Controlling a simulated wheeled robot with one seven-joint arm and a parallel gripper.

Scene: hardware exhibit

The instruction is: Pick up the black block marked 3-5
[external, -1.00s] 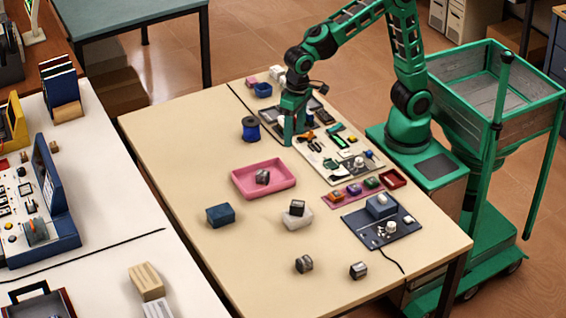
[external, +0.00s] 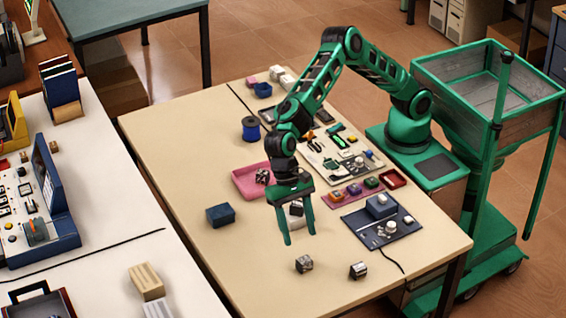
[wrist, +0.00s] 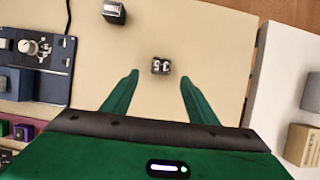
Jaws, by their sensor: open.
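The black block marked 3-5 (wrist: 161,66) lies on the bare beige table, its pale marking facing up in the wrist view. It sits ahead of my fingertips and roughly midway between them. In the external view I take it to be the small dark block (external: 304,264) near the table's front. My gripper (external: 299,239) is open and empty, pointing down above the table behind that block, and not touching it. Its two green fingers also show in the wrist view (wrist: 159,76).
Another dark block (external: 358,270) lies to the right, also seen in the wrist view (wrist: 114,12). A dark blue board (external: 365,234) with parts lies behind it. A blue box (external: 220,214) and a pink tray (external: 243,184) are left. The table around the marked block is clear.

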